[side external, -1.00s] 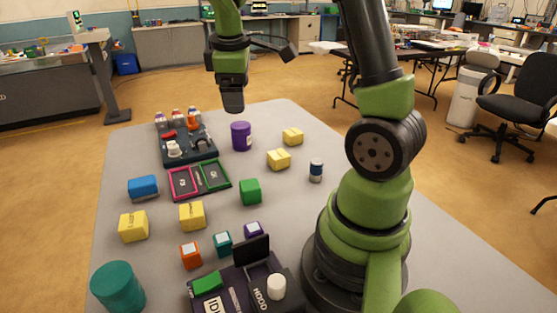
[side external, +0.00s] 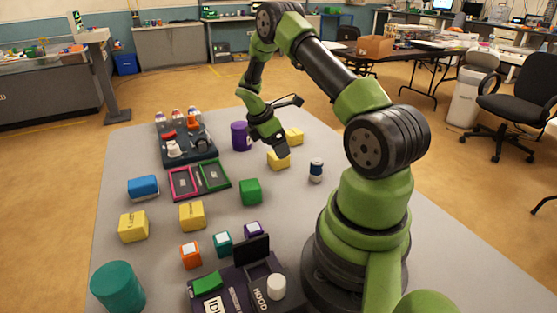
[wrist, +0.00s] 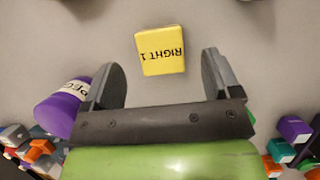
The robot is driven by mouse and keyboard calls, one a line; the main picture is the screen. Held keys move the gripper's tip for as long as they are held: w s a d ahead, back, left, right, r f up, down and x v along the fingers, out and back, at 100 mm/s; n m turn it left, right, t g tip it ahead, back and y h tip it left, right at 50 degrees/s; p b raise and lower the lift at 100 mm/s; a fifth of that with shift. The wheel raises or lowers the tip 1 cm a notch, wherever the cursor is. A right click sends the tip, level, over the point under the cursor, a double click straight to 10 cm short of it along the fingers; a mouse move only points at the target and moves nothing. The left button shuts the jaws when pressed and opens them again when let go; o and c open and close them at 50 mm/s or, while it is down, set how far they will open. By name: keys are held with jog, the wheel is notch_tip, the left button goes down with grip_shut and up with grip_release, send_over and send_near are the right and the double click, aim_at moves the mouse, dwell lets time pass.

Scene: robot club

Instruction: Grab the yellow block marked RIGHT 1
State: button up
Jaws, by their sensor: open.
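The yellow block marked RIGHT 1 (wrist: 161,50) lies on the table in the wrist view, just beyond and between my open fingers, with its label showing upside down. My gripper (wrist: 166,75) is open and empty, and does not touch the block. In the side view my gripper (side external: 282,150) hangs tilted over the far part of the table, right above a yellow block (side external: 279,161) and close to another yellow block (side external: 294,137). The labels on these two cannot be read there, so I cannot tell for certain which is RIGHT 1.
A purple cylinder (side external: 240,136) stands left of my gripper; it also shows beside my left finger in the wrist view (wrist: 60,110). Two more yellow blocks (side external: 192,216) (side external: 133,226) and a green block (side external: 250,191) lie nearer the camera.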

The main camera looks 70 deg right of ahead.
jog(key=x, duration=0.4)
jog(key=shift+a+f, duration=0.1)
jog(key=shift+f, duration=0.2)
jog(key=c, duration=1.1)
jog(key=shift+r, duration=0.15)
